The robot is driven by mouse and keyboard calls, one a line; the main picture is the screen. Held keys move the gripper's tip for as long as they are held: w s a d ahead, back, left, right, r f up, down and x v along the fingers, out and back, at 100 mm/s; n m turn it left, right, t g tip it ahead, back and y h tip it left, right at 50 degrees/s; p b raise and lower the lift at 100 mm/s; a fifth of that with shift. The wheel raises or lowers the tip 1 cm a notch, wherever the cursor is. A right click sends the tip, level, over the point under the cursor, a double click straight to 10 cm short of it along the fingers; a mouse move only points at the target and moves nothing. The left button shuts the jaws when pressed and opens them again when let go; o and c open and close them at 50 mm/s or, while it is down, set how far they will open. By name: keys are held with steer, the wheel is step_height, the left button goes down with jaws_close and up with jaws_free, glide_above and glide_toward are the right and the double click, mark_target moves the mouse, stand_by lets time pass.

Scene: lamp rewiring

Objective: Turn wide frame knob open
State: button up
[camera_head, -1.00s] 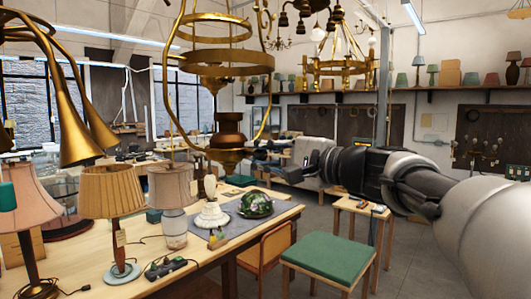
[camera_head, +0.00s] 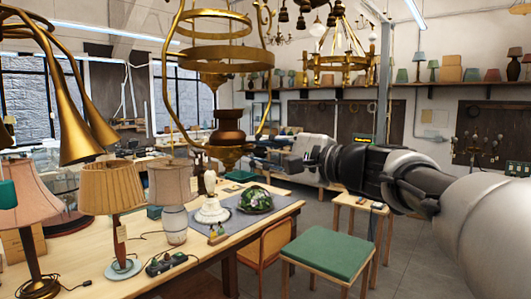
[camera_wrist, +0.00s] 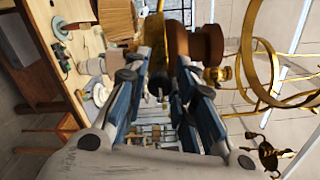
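The wide brass hanging frame (camera_head: 168,85) hangs at upper centre-left in the head view, with rings and a dark copper-brown font (camera_head: 228,121) low inside it. In the wrist view its brass rings (camera_wrist: 248,45) are at right and the brown font (camera_wrist: 206,44) is at top centre. A small brass fitting (camera_wrist: 217,74) sits at the font's end; I cannot tell whether it is the knob. My gripper (camera_head: 254,154) is just right of the frame's bottom. In the wrist view its blue-sided fingers (camera_wrist: 167,63) are apart, in front of the brass bowl. No clear grip on anything shows.
A workbench (camera_head: 140,270) below holds a pleated lamp (camera_head: 113,187), a white lamp base (camera_head: 212,211) and a green glass shade (camera_head: 256,199). A green-topped stool (camera_head: 328,252) stands at the bench's right. Brass horns (camera_head: 70,125) hang at left; another chandelier (camera_head: 340,62) hangs behind.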

steer(key=shift+o, duration=1.4)
steer(key=v, duration=1.2)
